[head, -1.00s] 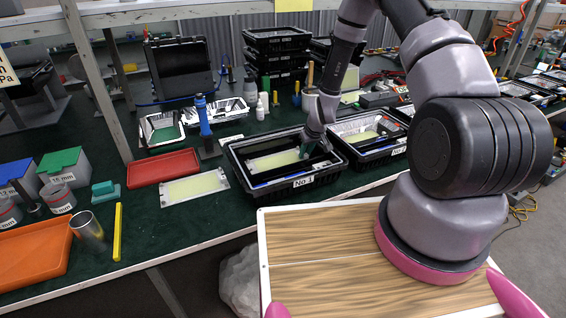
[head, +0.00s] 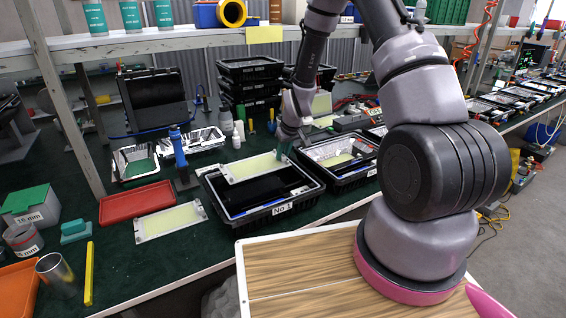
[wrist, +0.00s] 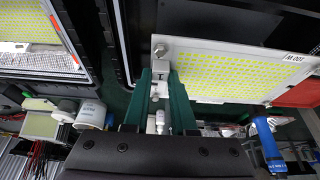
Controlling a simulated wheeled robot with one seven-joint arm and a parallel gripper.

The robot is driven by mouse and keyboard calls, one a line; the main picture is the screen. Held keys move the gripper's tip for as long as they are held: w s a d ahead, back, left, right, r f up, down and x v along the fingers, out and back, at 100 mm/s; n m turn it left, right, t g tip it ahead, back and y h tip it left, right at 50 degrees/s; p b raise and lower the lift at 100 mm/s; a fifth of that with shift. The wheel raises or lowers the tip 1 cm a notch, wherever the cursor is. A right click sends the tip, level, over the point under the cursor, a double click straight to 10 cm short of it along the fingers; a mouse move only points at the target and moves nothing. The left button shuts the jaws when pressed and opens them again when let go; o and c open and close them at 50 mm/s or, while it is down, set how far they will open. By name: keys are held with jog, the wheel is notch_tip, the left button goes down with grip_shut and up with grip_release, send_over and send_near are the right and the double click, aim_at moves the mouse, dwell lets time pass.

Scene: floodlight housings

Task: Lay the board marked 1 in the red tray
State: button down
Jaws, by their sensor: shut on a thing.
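My gripper (head: 284,150) is shut on a pale board with a yellow-green panel (head: 250,166). It grips one end and holds the board above the black crate labelled No.1 (head: 283,209). In the wrist view the green fingers (wrist: 160,90) pinch the board's corner end, and the held board (wrist: 225,78) carries a small white label that seems to read M 001. The red tray (head: 137,202) is empty on the green table, left of the crate and apart from the board. Its red edge also shows in the wrist view (wrist: 300,93).
A similar board (head: 171,221) lies on the table just in front of the red tray. A blue upright tool (head: 178,148) stands between tray and crate. Silver housings (head: 135,163) lie behind the tray. A second black crate (head: 352,177) stands right. Stacked black crates (head: 248,80) are behind.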

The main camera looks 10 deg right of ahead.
jog(key=shift+r, duration=3.3)
